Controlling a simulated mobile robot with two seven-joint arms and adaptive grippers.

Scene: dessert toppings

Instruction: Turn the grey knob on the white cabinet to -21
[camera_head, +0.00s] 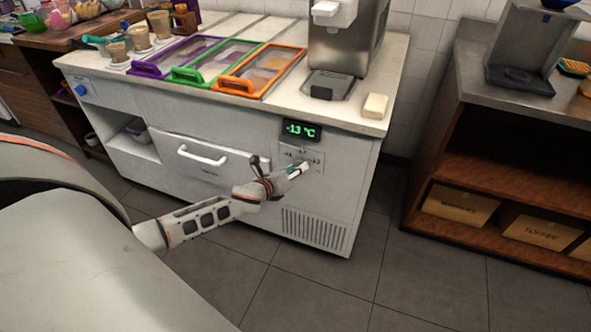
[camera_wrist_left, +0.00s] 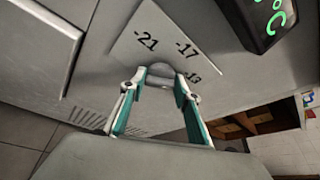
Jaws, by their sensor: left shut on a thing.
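The white cabinet (camera_head: 240,190) stands ahead, with a green display (camera_head: 301,130) reading -13 °C on its front right. Below the display is a plate with a temperature scale; in the left wrist view the plate (camera_wrist_left: 165,40) shows -21, -17 and -13. The grey knob (camera_wrist_left: 161,71) sits under these marks, between my left fingertips. My left gripper (camera_head: 298,171) reaches the plate in the head view and also shows in the left wrist view (camera_wrist_left: 160,84), shut on the knob. The fingers partly hide the knob, and its pointer cannot be made out. My right gripper is not in view.
A drawer handle (camera_head: 202,155) projects left of the knob. The cabinet top holds purple, green and orange framed lids (camera_head: 262,70), a dispenser (camera_head: 341,45) and a pale block (camera_head: 375,106). A wooden shelf unit (camera_head: 470,165) stands right, beyond clear floor.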

